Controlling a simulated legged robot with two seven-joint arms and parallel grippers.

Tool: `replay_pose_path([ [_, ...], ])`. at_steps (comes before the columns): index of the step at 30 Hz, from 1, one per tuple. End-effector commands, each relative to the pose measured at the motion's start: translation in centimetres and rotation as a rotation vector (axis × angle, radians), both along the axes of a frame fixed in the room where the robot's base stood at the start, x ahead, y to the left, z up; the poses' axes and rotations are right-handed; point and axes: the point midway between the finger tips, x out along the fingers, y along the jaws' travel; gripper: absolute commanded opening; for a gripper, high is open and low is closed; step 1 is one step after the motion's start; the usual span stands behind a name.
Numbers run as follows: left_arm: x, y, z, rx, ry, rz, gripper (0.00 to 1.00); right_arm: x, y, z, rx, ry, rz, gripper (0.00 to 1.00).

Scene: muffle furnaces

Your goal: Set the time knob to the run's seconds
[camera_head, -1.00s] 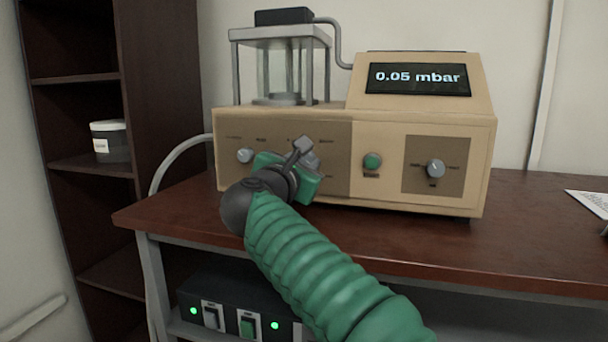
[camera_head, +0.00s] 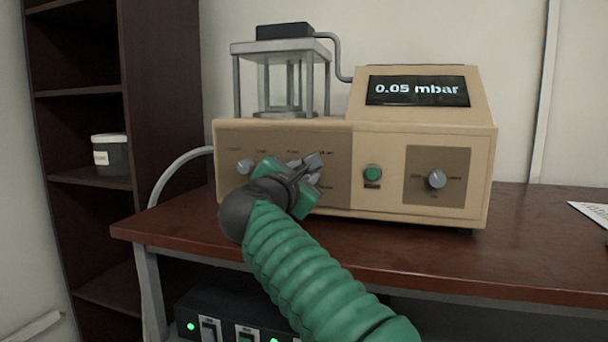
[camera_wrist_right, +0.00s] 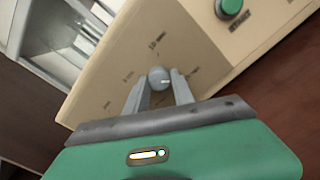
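A tan bench unit (camera_head: 322,122) stands on the brown table. It has a small grey knob (camera_head: 246,166) on the left of its front and another grey knob (camera_head: 437,179) on its right panel. My right gripper (camera_head: 312,164) is at the brown panel between them and hides much of it. In the right wrist view a grey round knob (camera_wrist_right: 160,78) with a pale pointer mark sits between the fingertips of my right gripper (camera_wrist_right: 161,84). The fingers are apart, with slight gaps seeming to show beside the knob. The dial labels are too blurred to read. My left gripper is out of view.
A green button (camera_head: 373,173) sits right of the gripper. The display (camera_head: 418,91) reads 0.05 mbar. A glass chamber (camera_head: 283,80) stands on top. A black switch box (camera_head: 225,312) is below the table (camera_head: 540,250). The table's right side is mostly clear.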

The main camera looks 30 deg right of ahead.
Motion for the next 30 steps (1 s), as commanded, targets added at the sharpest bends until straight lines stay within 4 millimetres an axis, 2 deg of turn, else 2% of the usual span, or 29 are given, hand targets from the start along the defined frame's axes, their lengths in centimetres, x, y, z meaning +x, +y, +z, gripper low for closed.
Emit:
replay_pose_path([
  [1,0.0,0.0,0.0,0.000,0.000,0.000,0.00,0.1,0.0,-0.3,0.002,0.004,0.001,0.36],
  [4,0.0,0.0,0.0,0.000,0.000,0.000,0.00,0.1,0.0,-0.2,0.000,0.002,0.000,0.49],
  [5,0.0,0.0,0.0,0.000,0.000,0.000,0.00,0.0,0.0,-0.1,-0.001,0.002,0.001,0.50],
  [13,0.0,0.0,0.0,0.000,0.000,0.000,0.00,-0.1,0.0,0.1,-0.003,0.000,0.000,0.50],
  [16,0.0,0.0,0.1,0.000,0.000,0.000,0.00,-0.6,0.7,0.2,-0.003,0.000,0.002,0.50],
  [20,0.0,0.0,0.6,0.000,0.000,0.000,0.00,-2.3,2.8,0.4,-0.005,-0.001,0.004,0.50],
  [30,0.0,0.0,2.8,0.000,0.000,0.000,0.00,-8.6,10.2,0.4,-0.004,0.001,0.006,0.50],
])
